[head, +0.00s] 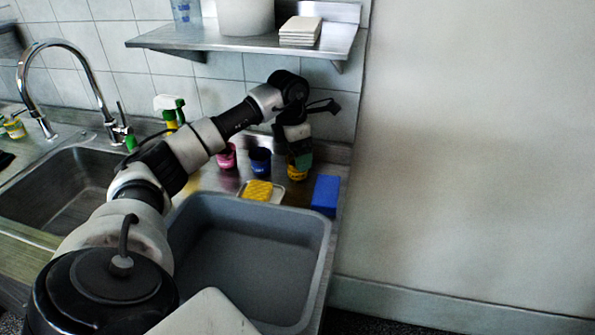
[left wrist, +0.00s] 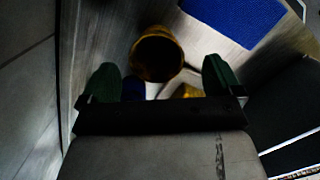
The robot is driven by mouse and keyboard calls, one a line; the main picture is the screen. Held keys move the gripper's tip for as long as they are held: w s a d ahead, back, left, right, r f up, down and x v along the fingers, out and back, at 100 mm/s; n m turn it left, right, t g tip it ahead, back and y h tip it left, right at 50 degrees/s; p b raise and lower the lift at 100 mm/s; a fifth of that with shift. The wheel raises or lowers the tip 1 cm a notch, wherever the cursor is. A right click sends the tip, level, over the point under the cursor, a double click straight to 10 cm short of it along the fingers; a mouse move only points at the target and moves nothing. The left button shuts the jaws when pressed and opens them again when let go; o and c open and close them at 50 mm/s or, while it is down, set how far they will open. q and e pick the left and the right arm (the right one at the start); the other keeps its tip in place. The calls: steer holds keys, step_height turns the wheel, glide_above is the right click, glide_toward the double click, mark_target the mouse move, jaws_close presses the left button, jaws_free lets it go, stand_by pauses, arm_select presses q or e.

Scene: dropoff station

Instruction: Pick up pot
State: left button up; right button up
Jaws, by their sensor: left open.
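A small yellow pot (head: 297,174) stands on the steel counter near the wall, partly hidden behind my left gripper. A pink pot (head: 227,157) and a dark blue pot (head: 260,161) stand to its left. My left gripper (head: 302,160) points down just above the yellow pot. In the left wrist view the left gripper (left wrist: 160,76) is open, with green fingers apart. The yellow pot (left wrist: 157,60) shows between and beyond the fingertips, its round opening visible. I cannot tell whether the fingers touch it. My right gripper is not in view.
A blue block (head: 325,195) lies right of the pots, and a yellow sponge (head: 258,190) lies in front. A large grey tub (head: 322,245) fills the counter's front. A sink (head: 75,185) is at left. A steel shelf (head: 345,42) hangs above my left arm.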

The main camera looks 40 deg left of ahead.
arm_select(q)
steer(key=f, duration=0.3)
steer(key=f+p, duration=0.1)
steer(key=f, duration=0.1)
steer(key=shift+w, duration=0.35)
steer(key=shift+f, duration=0.3)
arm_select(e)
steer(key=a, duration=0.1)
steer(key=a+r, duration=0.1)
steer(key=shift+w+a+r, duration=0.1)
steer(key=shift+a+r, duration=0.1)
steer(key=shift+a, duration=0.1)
arm_select(q)
steer(key=shift+c, duration=0.2)
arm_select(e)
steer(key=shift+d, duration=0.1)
arm_select(q)
steer(key=c, duration=0.9)
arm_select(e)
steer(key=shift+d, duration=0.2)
